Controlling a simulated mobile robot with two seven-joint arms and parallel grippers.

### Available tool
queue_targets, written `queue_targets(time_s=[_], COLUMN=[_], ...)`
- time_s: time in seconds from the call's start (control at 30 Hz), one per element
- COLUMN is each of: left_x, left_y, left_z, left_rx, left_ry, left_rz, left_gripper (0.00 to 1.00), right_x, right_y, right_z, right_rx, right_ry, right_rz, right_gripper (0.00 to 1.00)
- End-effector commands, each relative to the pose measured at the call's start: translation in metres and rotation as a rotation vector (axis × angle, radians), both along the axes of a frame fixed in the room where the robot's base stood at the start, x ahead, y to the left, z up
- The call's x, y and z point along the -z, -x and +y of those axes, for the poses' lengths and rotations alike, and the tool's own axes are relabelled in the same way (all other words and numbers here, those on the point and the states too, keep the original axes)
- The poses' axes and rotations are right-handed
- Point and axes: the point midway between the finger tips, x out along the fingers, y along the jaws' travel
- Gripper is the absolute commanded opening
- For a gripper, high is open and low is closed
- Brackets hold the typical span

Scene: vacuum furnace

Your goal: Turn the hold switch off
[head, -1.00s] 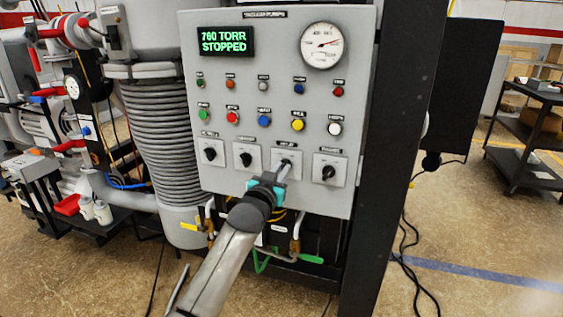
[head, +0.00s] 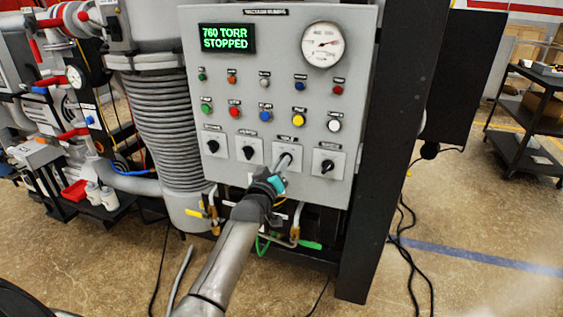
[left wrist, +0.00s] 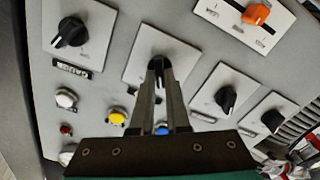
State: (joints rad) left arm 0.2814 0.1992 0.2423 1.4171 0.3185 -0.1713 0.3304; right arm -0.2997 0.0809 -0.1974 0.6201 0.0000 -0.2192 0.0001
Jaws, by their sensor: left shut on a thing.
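The hold switch (head: 298,160) is a black rotary knob on a square pale plate, third from the left in the bottom row of the grey control panel. My left gripper (head: 286,163) reaches it from below and in front, its fingers shut on the knob. In the left wrist view the black knob (left wrist: 158,65) sits between the two fingertips, roughly in line with the fingers. The fingers hide part of the knob, and its label is too small to read surely. My right gripper is not in view.
Similar black knobs stand on both sides, one (head: 327,166) close on the right and one (head: 249,153) on the left. Coloured buttons (head: 265,116) sit above. A display (head: 227,38) reads 760 TORR STOPPED. Pipes and a green-handled valve (head: 310,245) lie below the panel.

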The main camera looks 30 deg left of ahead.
Motion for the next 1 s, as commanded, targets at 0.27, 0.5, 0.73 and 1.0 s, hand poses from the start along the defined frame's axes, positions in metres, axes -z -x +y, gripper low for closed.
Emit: queue_targets(time_s=[0.27, 0.5, 0.73, 1.0], left_x=[0.0006, 0.0007, 0.0004, 0.0003], left_y=[0.0002, 0.0001, 0.0001, 0.0009], left_z=[0.0, -0.0001, -0.0001, -0.0003], left_rx=[0.0, 0.001, 0.001, 0.001], left_ry=[0.016, 0.016, 0.014, 0.013], left_rz=[-0.004, -0.003, -0.002, -0.002], left_gripper=[0.0, 0.18, 0.44, 0.44], right_x=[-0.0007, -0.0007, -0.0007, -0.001], right_y=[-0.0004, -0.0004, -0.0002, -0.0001], right_z=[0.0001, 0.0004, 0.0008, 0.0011], right_rx=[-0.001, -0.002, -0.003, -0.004], right_ry=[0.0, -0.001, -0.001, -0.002], right_rz=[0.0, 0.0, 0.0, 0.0], right_gripper=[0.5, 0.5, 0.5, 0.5])
